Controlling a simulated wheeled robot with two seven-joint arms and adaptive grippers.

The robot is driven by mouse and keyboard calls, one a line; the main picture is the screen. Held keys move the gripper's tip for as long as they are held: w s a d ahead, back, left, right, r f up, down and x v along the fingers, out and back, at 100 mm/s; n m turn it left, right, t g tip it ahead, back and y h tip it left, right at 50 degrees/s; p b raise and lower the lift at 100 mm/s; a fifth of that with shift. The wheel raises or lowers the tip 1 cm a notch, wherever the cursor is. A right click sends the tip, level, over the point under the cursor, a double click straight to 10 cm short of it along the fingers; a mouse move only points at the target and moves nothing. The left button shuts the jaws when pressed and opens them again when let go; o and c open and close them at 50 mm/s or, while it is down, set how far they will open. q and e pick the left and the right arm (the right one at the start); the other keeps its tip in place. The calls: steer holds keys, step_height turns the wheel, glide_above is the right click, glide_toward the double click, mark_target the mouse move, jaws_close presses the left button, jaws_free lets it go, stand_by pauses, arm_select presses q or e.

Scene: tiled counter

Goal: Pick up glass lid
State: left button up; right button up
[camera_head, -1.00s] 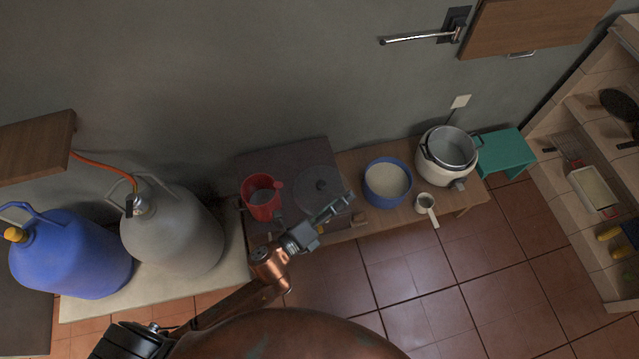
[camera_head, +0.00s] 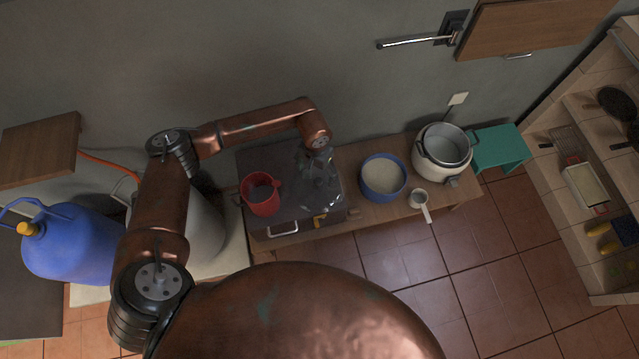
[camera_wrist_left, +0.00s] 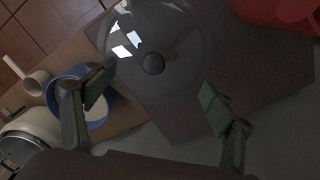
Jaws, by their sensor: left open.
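The glass lid (camera_head: 325,197) lies on the dark stove-like surface in the head view, partly covered by my left gripper (camera_head: 317,168). In the left wrist view the clear lid (camera_wrist_left: 172,32) shows bright reflections and a dark round knob (camera_wrist_left: 153,64). My left gripper (camera_wrist_left: 155,96) is open and empty, with its two green-padded fingers spread apart. The knob appears between the finger lines, a little beyond the tips. I cannot tell the exact height of the fingers over it. My right gripper is in neither view.
A red pot (camera_head: 262,205) stands left of the lid on the dark surface (camera_head: 262,160). A blue pot (camera_head: 383,190), a white ladle-like cup (camera_head: 419,199) and a rice cooker (camera_head: 430,165) stand to the right. A blue jug (camera_head: 85,245) is at left. The wall is behind.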

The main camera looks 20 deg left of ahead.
mark_target(318, 182)
arm_select(q)
step_height(318, 182, down, 2)
steer(key=shift+f, duration=0.1)
steer(key=f+b, duration=0.1)
steer(key=f, duration=0.1)
steer(key=d+f+b, duration=0.1)
steer(key=f, duration=0.1)
steer(key=shift+a+f, duration=0.1)
steer(key=shift+f, duration=0.2)
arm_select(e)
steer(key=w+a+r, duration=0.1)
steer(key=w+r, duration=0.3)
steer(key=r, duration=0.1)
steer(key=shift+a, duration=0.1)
arm_select(q)
steer(key=c, duration=1.1)
steer(key=shift+s+f, duration=0.1)
jaws_close()
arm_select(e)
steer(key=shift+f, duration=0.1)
